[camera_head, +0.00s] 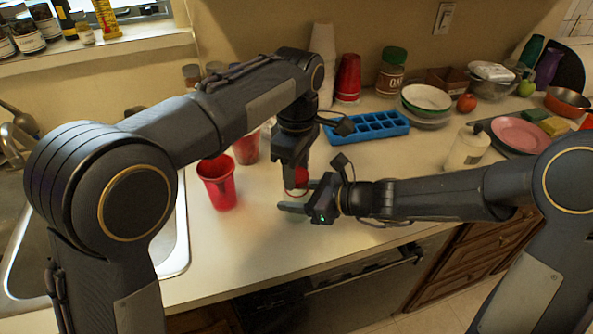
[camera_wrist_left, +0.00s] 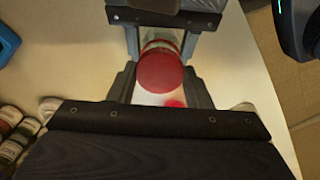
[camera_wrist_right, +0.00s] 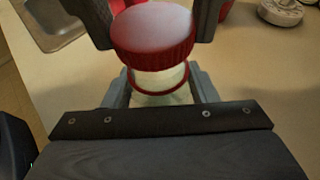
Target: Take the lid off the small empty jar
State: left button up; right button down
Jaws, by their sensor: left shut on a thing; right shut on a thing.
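The small clear jar (camera_wrist_right: 160,80) has a ribbed red lid (camera_wrist_right: 152,35) above it and a red ring around its glass. My right gripper (camera_head: 301,196) reaches in from the right and is shut around the jar's body. My left gripper (camera_head: 296,178) points down from above and is shut on the lid, which also shows in the left wrist view (camera_wrist_left: 160,72). Pale glass shows between lid and ring in the right wrist view. I cannot tell whether the lid still touches the jar. Fingers hide much of the jar in the head view.
A red cup (camera_head: 218,183) stands left of the grippers, with another red cup (camera_head: 246,147) behind it. A blue ice tray (camera_head: 370,127) lies behind right. A white bottle (camera_head: 466,149) stands to the right. The sink (camera_head: 178,240) is at left; the counter's front edge is close.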

pick_arm(q)
jog(key=shift+r, duration=0.2)
jog(key=shift+r, duration=1.95)
pick_arm(e)
jog(key=shift+c, duration=2.4)
grip_release()
